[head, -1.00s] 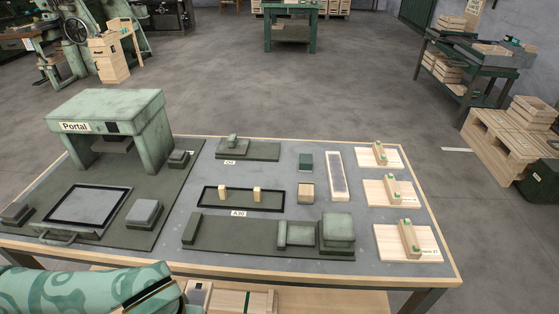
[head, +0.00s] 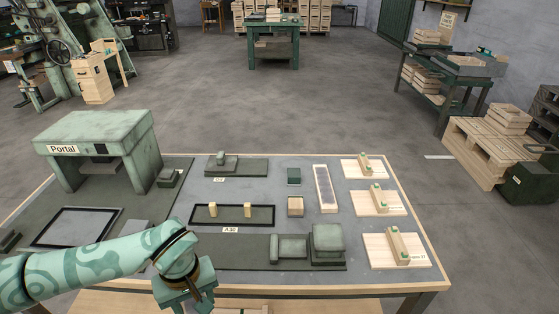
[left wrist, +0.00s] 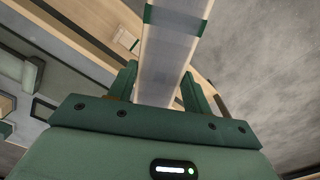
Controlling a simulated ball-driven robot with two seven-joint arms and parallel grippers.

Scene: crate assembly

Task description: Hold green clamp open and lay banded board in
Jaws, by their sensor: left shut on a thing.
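The green clamp (head: 327,244) lies along the front of the table, with a large block at its right end and a smaller sliding jaw (head: 289,248) beside it. My left arm hides its left end. My left gripper (head: 187,299) is at the table's front edge, left of the clamp's blocks. In the left wrist view the left gripper (left wrist: 160,88) is shut on the banded board (left wrist: 166,55), a pale board with green bands that runs away from the fingers. The head view does not clearly show the board. My right gripper is not in view.
The green portal (head: 98,145) stands at the back left. A black-framed tray with two pale pegs (head: 230,211) lies behind the clamp. A small dark green block (head: 294,177), a wooden block (head: 295,206) and a long pale strip (head: 325,188) lie mid-table. Wooden plates (head: 396,249) line the right.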

